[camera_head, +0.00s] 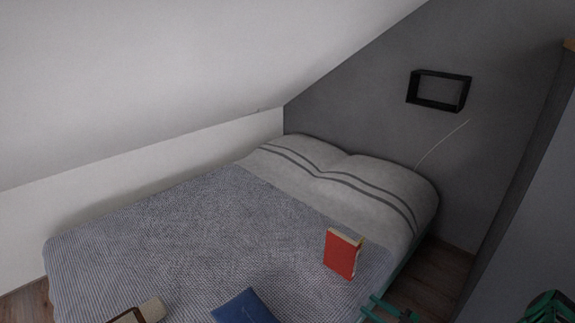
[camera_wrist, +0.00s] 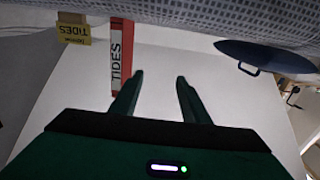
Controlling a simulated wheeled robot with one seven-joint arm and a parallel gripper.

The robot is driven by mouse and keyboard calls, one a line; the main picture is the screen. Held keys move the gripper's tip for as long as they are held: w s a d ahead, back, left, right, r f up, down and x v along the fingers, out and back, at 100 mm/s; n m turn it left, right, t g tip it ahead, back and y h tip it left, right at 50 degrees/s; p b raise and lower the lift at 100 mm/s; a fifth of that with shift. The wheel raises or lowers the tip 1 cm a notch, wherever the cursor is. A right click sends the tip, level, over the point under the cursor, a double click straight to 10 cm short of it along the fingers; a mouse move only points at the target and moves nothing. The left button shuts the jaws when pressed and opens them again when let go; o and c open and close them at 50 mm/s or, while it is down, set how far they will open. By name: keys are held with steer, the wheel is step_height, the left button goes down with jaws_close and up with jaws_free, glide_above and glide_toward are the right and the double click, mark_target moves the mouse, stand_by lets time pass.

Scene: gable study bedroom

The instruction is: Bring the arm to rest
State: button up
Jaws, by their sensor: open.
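My gripper (camera_wrist: 154,77) shows in the wrist view with its two green fingers apart and nothing between them. Green parts of my arm show at the bottom right edge of the head view, mostly cut off by the frame. In the wrist view, a red book (camera_wrist: 122,42) with "TIDES" on its spine is just beyond the left fingertip; I cannot tell the exact gap. In the head view a red book (camera_head: 342,254) stands upright on the bed, near its right side, apart from my arm.
The bed (camera_head: 150,240) fills the middle, under a sloping white ceiling. A blue item (camera_head: 243,306) and a brown-and-cream item (camera_head: 138,311) lie near its front edge. A yellow block (camera_wrist: 74,28) shows in the wrist view. A black frame (camera_head: 438,90) hangs on the grey wall.

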steer(key=s+d+r+m+g+h, duration=0.1)
steer(key=s+d+r+g+h, duration=0.25)
steer(key=r, duration=0.75)
steer(key=s+d+r+m+g+h, duration=0.25)
steer(key=s+r+g, duration=0.2)
steer(key=r, duration=0.55)
steer(key=s+d+r+m+g+h, duration=0.1)
steer(key=s+d+r+g+h, duration=0.3)
steer(key=r, duration=0.7)
steer(key=s+r+m+h, duration=0.1)
steer(key=s+r+m, duration=0.4)
steer(key=s+r, duration=0.3)
steer(key=s+r+m+h, duration=0.1)
steer(key=s+r+m, duration=0.5)
steer(key=s+r, duration=0.3)
steer(key=s, duration=0.4)
steer(key=shift+s+a+g+h, duration=0.3)
steer(key=shift+s+h, duration=0.05)
steer(key=shift+h, duration=0.05)
steer(key=shift+c, duration=0.3)
